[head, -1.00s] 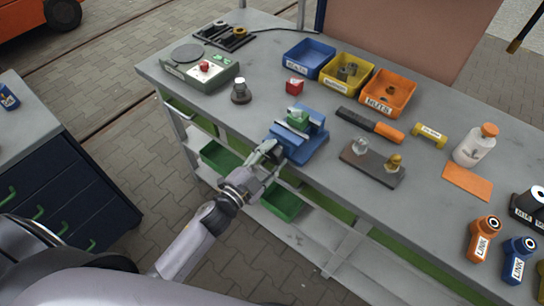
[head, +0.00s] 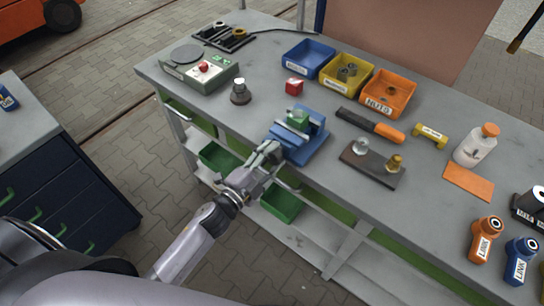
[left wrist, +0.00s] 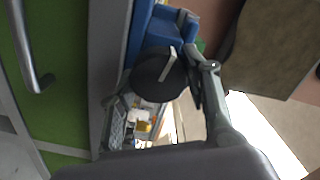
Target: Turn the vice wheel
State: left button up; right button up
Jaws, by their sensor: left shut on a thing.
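The blue vice (head: 305,146) stands at the near edge of the grey workbench, with a green block (head: 298,118) between its jaws. My left gripper (head: 270,152) is at the vice's near left side, shut on the vice wheel. In the left wrist view the wheel (left wrist: 158,76) is a dark disc with a pale bar across it, in front of the blue vice body (left wrist: 165,28). One finger shows along the wheel's right side. In the head view the gripper mostly hides the wheel. My right gripper is not in view.
Green bins (head: 280,205) sit below the bench edge, near my left arm.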

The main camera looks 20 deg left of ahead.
pick_arm(q)
jog(key=o, duration=1.2)
jog(key=shift+c, duration=0.2)
jog(key=v, duration=1.2)
